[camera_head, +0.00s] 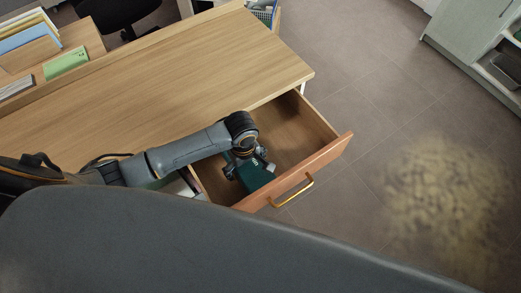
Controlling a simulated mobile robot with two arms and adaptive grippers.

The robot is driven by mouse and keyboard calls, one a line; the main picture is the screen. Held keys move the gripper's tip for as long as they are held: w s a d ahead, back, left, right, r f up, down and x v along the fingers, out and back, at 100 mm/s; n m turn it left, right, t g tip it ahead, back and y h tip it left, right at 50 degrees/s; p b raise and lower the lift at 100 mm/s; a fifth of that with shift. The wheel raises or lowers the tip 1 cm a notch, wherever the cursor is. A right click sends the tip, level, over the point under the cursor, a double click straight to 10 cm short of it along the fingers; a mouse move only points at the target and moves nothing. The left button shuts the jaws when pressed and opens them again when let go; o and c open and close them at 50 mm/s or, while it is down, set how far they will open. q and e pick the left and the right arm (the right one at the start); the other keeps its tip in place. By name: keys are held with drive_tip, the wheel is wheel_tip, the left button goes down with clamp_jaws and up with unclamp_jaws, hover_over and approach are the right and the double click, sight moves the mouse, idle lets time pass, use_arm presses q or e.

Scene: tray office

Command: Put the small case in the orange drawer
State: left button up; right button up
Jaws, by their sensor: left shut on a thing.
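The orange drawer (325,155) is pulled open from the wooden desk, with a brass handle (291,190) on its front. The small case (254,174) is dark green and sits within the drawer's outline, toward its near left part. My left gripper (250,170) is over the drawer and shut on the small case. The gripper partly covers the case, and I cannot tell whether the case touches the drawer floor. My right gripper is not in view.
The desk top (150,90) is mostly clear. An organizer with folders (28,45) and a green card (65,63) stand at the upper left. A pale cabinet (475,35) is at the upper right. The floor right of the drawer is free, with a yellowish blurred patch (445,195).

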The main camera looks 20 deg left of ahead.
use_arm(q)
drive_tip(key=w, duration=0.2)
drive_tip(key=w+d, duration=0.1)
drive_tip(key=shift+w+f, duration=0.35)
drive_tip(key=shift+f, duration=0.05)
drive_tip(key=w, duration=0.2)
drive_tip(key=w+d, duration=0.1)
drive_tip(key=w, duration=0.1)
drive_tip(key=shift+b, duration=0.35)
drive_tip(key=shift+w+f, duration=0.1)
drive_tip(key=shift+f, duration=0.5)
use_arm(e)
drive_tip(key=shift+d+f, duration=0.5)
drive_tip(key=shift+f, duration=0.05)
use_arm(q)
drive_tip(key=shift+f, duration=0.1)
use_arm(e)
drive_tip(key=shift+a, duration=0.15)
use_arm(q)
drive_tip(key=o, duration=1.1)
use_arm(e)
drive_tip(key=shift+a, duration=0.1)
